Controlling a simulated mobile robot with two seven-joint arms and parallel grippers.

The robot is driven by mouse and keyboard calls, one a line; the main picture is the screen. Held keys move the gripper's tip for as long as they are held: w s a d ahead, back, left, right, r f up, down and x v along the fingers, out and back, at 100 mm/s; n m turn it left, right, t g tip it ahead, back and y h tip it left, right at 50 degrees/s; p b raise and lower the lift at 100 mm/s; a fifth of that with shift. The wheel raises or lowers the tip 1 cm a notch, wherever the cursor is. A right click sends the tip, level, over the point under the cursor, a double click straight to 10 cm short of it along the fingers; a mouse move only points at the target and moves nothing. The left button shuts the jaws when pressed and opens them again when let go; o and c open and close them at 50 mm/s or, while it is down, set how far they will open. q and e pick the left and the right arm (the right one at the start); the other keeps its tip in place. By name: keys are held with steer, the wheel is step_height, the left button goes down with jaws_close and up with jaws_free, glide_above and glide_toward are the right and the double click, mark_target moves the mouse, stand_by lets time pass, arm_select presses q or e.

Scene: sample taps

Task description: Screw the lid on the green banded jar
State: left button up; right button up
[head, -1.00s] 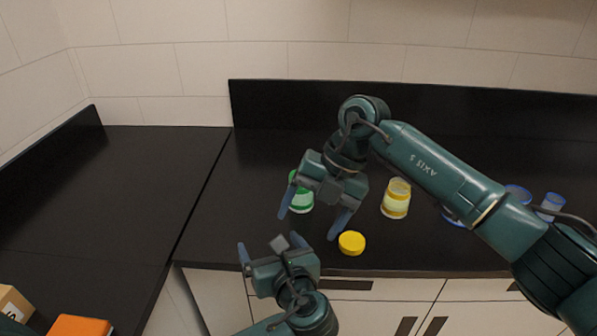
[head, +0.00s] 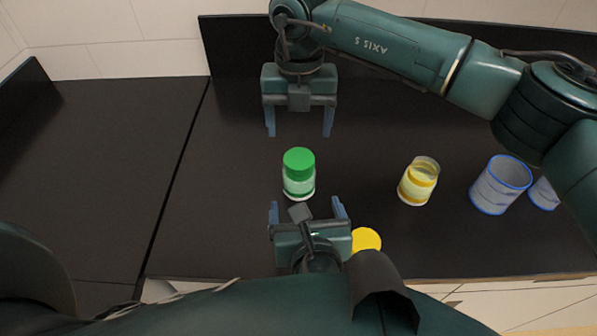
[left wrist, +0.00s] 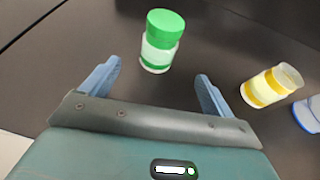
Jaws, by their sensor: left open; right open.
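The green banded jar (head: 299,184) stands upright on the black counter, with the green lid (head: 298,161) sitting on its top. In the left wrist view the jar (left wrist: 155,57) and its green lid (left wrist: 165,24) show just beyond the fingertips; I cannot tell how tight the lid is. My left gripper (head: 307,208) is open and empty, just in front of the jar, its fingers pointing toward it and not around it. In the left wrist view its fingers (left wrist: 159,72) are spread apart. My right gripper (head: 299,134) is open and empty, behind the jar, fingers pointing down.
A yellow banded jar (head: 418,182) without a lid stands to the right. A yellow lid (head: 366,239) lies near the front edge, partly hidden by my left arm. Blue banded containers (head: 500,186) stand farther right. The counter left of the green jar is clear.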

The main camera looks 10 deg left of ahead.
mark_target(299, 174)
arm_select(q)
steer(key=x, duration=1.3)
steer(key=shift+w+a, duration=0.1)
steer(key=shift+w, duration=0.05)
steer(key=shift+c, duration=0.4)
